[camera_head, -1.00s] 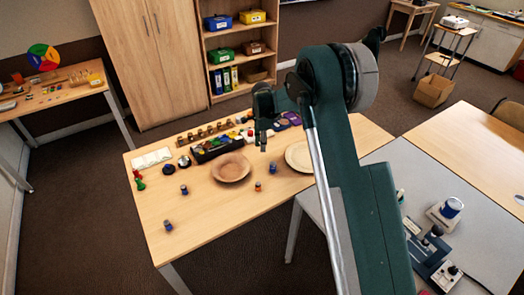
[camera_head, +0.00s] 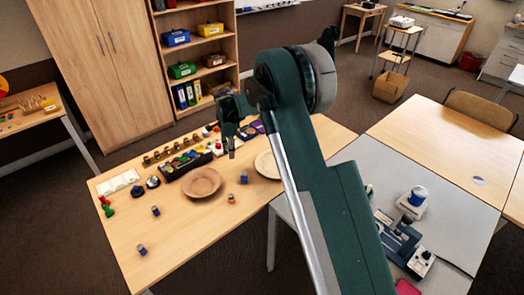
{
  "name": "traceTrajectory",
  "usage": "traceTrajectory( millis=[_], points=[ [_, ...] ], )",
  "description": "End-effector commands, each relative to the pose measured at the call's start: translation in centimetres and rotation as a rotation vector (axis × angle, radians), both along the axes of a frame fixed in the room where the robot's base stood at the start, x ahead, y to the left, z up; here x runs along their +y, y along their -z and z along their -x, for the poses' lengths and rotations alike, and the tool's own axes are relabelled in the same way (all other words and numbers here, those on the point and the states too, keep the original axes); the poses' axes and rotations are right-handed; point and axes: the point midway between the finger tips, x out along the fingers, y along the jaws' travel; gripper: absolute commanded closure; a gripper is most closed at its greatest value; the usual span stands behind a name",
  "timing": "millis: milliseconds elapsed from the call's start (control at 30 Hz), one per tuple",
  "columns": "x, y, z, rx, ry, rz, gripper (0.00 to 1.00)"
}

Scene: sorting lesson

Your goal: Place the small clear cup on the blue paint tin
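My gripper (camera_head: 232,154) hangs over the wooden table, above and right of the brown bowl as seen from the head camera. Its fingers are small and dark here, so I cannot tell whether they are open or hold anything. Several small blue-marked tins or jars stand on the table: one (camera_head: 244,177) just below my gripper in the picture, one (camera_head: 155,210) left of the bowl, one (camera_head: 142,249) near the front. I cannot tell which is the blue paint tin. I cannot make out the small clear cup.
The brown bowl (camera_head: 202,183) and a pale plate (camera_head: 266,166) lie on the wooden table (camera_head: 190,235), with a dark tray (camera_head: 187,163) of coloured items behind. An orange-and-blue piece (camera_head: 231,198) stands right of the bowl. The front of the table is mostly clear.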

Motion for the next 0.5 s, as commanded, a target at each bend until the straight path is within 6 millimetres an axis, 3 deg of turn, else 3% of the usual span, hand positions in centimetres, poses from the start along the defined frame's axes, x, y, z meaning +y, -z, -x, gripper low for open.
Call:
traceTrajectory(
  millis=[333, 500],
  points=[
    [-0.2, 0.0, -0.1, 0.0, 0.004, 0.0, 0.83],
    [-1.7, -0.3, -0.5, 0.0, 0.028, 0.0, 0.83]
  ],
)
